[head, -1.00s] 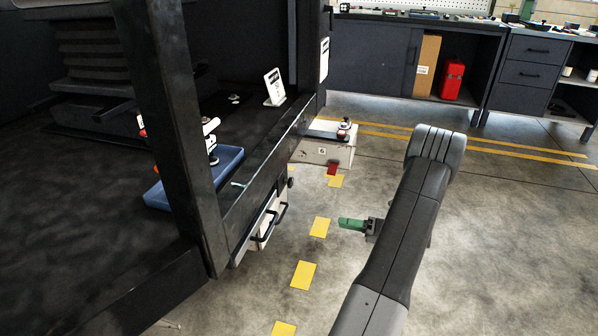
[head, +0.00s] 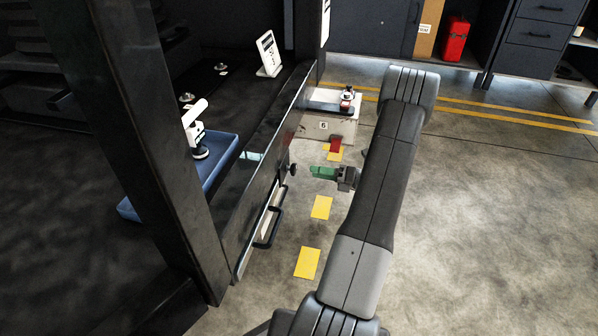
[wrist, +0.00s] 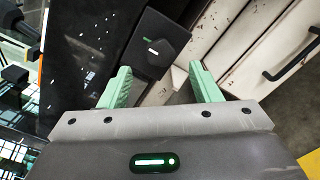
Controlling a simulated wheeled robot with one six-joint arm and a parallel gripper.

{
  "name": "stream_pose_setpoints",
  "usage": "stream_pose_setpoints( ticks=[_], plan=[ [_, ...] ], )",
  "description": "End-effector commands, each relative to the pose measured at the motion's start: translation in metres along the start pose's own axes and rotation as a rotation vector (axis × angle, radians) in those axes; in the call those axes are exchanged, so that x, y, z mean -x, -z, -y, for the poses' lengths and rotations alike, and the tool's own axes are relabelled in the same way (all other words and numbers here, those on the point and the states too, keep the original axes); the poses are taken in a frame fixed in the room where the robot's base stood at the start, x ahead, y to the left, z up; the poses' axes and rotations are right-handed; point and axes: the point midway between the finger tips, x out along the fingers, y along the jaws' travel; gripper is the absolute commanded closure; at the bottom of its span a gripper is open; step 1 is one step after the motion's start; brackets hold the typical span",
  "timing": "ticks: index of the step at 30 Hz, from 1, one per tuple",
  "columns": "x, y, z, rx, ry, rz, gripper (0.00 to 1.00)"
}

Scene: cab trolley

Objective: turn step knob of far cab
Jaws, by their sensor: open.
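A small dark round knob (head: 292,169) sticks out from the cab's side sill (head: 262,165), above a pale step panel with black handles (head: 268,215). In the wrist view a black square plate (wrist: 178,30) carries a dark knob with a white mark (wrist: 152,47). It lies ahead of my gripper (wrist: 160,70), between the lines of its fingers but apart from them. In the head view my gripper (head: 314,172) has green fingers pointing left at the knob, a short gap away. It is open and empty.
A dark cab post (head: 165,150) stands at left. A blue tray (head: 222,160) with a white item lies on the cab floor. A pale box with a red part (head: 318,128) stands behind my gripper. Open concrete floor (head: 480,210) lies to the right.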

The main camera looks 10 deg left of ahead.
Motion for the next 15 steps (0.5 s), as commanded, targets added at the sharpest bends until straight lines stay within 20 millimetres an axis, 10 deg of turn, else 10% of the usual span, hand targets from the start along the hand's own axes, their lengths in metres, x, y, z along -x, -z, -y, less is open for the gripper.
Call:
stream_pose_setpoints(
  ticks=[15],
  plan=[
    [-0.067, 0.000, 0.000, 0.000, 0.001, 0.000, 0.43]
  ],
)
